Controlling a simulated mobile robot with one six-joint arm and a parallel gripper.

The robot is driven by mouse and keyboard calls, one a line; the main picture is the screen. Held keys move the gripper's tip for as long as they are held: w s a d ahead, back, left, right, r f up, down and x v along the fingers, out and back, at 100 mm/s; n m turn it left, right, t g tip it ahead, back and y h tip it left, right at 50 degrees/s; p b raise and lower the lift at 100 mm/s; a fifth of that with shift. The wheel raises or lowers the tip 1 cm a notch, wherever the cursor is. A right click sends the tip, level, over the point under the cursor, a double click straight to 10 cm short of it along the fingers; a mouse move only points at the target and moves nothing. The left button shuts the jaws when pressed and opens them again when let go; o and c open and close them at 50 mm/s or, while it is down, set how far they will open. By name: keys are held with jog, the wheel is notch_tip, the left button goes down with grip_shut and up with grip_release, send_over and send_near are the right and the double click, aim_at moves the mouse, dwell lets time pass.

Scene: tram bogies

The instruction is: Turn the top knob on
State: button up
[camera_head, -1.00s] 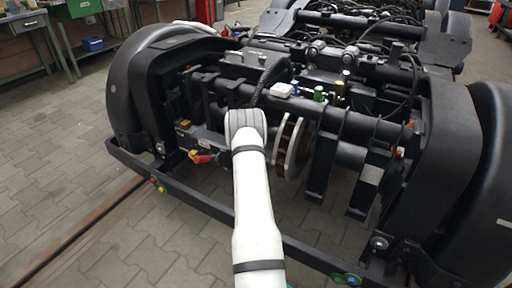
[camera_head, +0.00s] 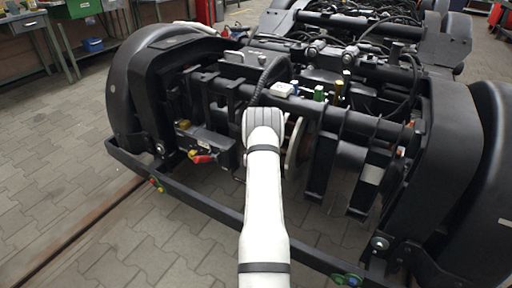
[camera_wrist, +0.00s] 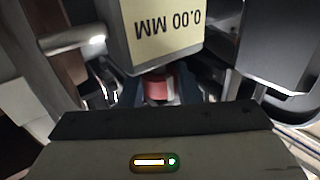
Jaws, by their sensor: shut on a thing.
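In the wrist view, a red knob-like part (camera_wrist: 157,86) shows between the dark fingers of my gripper (camera_wrist: 160,95). The gripper is shut on it. A cream block (camera_wrist: 165,32) with upside-down "0.00 MM" lettering stands just beyond and hides part of the red piece. Whether this red part is the top knob, and which way it is turned, I cannot tell. In the head view, my white arm hides the gripper and what it holds. A red and yellow handle (camera_head: 202,157) sits low on the bogie's left side, apart from the arm.
The black bogie frame (camera_head: 345,125) surrounds the work area with bars, cables and wheel covers (camera_head: 124,95). A metal cylinder (camera_wrist: 75,42) is close at left in the wrist view. A workbench (camera_head: 28,25) stands far left. Paved floor at left is clear.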

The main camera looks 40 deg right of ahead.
jog(key=o, duration=0.9)
jog(key=shift+o, duration=0.2)
jog(key=p+v, duration=0.3)
jog(key=v, duration=0.4)
jog(key=shift+s+a, duration=0.25)
jog(key=shift+s, duration=0.1)
